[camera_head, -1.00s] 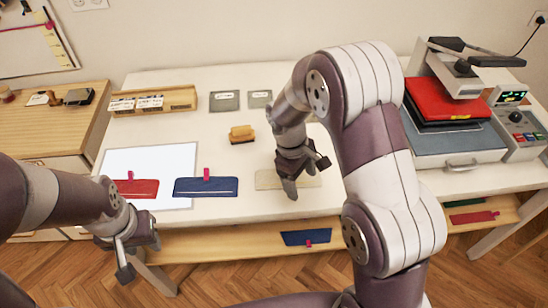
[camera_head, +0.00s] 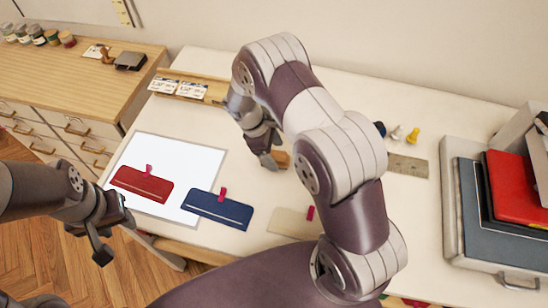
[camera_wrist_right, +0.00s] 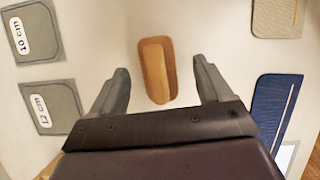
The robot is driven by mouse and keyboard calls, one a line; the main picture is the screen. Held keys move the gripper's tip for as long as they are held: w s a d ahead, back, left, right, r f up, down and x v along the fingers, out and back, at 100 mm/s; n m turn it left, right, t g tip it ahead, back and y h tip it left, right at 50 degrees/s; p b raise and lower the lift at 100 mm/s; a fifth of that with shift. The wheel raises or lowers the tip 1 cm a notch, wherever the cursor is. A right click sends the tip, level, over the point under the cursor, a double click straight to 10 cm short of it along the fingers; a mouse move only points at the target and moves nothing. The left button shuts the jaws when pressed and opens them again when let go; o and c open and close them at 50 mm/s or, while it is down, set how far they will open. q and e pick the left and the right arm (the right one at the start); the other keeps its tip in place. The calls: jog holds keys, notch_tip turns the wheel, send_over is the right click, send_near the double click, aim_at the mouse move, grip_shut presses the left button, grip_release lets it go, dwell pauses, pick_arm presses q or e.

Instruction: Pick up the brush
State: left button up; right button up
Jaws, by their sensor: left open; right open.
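The brush, a small block with a wooden-brown top, lies on the white table and is partly hidden by my right gripper in the head view (camera_head: 284,160). In the right wrist view the brush (camera_wrist_right: 157,70) shows whole, between and a little beyond the fingertips. My right gripper (camera_head: 268,158) is open just above it, and its two spread fingers also show in the right wrist view (camera_wrist_right: 162,74), apart from the brush. My left gripper (camera_head: 108,240) is open and empty at the lower left, off the table's front edge.
A white sheet (camera_head: 200,165) bears a red pouch (camera_head: 142,184); a blue pouch (camera_head: 217,209) overlaps its edge. A beige pouch (camera_head: 290,222) lies nearer the front. Grey size plates (camera_wrist_right: 52,105) lie beside the brush. A heat press (camera_head: 500,190) stands right.

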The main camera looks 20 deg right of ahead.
aim_at(274, 152)
jog(key=x, duration=0.3)
jog(key=shift+w+d+f+p, duration=0.25)
jog(key=shift+d+f+p, duration=0.05)
jog(key=shift+f, duration=0.05)
jog(key=shift+s+a, duration=0.1)
jog(key=shift+a, duration=0.05)
jog(key=shift+r, duration=0.1)
jog(key=c, duration=1.2)
pick_arm(q)
jog(key=shift+w+d+r, duration=0.15)
jog(key=shift+d+r, duration=0.05)
jog(key=shift+r, duration=0.45)
pick_arm(e)
jog(key=shift+o, duration=0.2)
